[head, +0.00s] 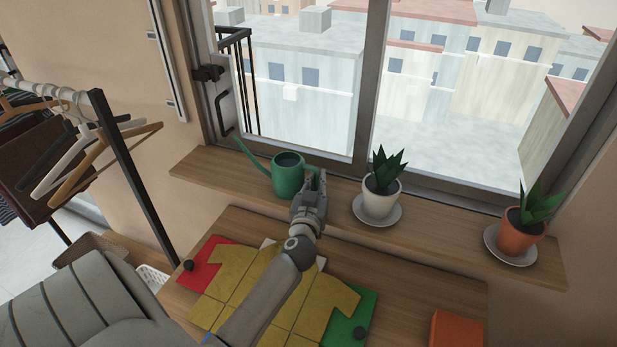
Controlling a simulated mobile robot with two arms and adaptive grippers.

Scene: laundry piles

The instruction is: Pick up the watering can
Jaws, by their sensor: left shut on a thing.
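The green watering can (287,177) stands upright on the wooden window sill, its long spout pointing up and left. Its handle side faces right, where my left gripper (314,184) is shut on the handle. The fingers hide most of the handle. My left arm reaches in from the lower left over the table. My right gripper is not in view.
On the sill (440,227) to the right stand a plant in a white pot (379,204) and a plant in a terracotta pot (520,238), both on saucers. Below, a folding board with a yellow shirt (235,280) and an orange box (457,330) lie on the table. A clothes rack (130,170) stands left.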

